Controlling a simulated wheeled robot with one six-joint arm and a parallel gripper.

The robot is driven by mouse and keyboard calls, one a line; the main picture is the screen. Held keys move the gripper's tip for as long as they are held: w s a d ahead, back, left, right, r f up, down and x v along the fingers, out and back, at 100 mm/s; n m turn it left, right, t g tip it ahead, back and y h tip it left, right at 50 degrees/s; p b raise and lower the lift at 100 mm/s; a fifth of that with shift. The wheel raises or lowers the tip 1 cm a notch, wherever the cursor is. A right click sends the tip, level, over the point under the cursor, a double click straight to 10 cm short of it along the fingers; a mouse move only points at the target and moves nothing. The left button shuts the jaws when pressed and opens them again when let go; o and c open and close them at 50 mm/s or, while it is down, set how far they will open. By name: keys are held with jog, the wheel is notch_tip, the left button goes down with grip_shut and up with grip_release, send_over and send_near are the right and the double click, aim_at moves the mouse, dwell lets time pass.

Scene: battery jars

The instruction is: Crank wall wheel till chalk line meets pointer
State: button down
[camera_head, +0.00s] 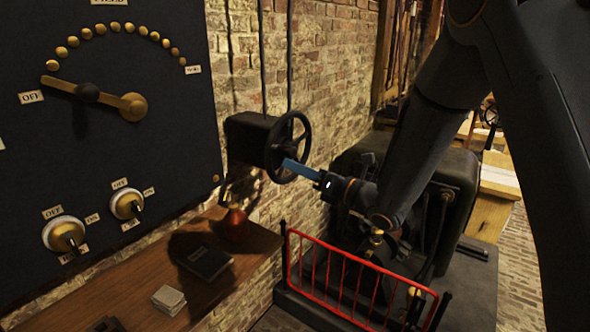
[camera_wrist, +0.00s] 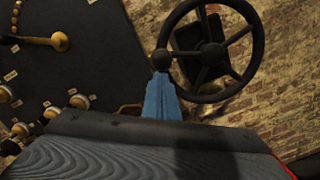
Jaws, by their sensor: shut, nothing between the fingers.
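The black spoked wall wheel (camera_head: 289,146) sits on a dark box (camera_head: 247,137) fixed to the brick wall. In the wrist view the wheel (camera_wrist: 208,52) shows a rounded handle knob (camera_wrist: 162,59) at its lower left rim. My gripper (camera_head: 286,163) has blue fingers and is shut with nothing visible between them. Its fingertips are at the wheel's rim in the head view. In the wrist view my gripper (camera_wrist: 160,78) points up at the knob, close to it; I cannot tell whether it touches. I cannot make out a chalk line or a pointer.
A dark switch panel (camera_head: 160,60) with brass studs and knobs stands at left. A wooden shelf (camera_head: 130,285) below holds a dark book (camera_head: 206,260) and a reddish bottle (camera_head: 234,225). A red railing (camera_head: 350,290) and a dark machine (camera_head: 455,175) stand below and behind my arm.

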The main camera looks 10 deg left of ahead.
jog(key=shift+w+r+b, duration=0.3)
jog(key=shift+r+b, duration=0.5)
jog(key=shift+r, duration=0.05)
jog(key=s+d+f+b, duration=0.4)
jog(key=s+d+b, duration=0.2)
jog(key=s+d, duration=0.1)
jog(key=shift+d, duration=0.85)
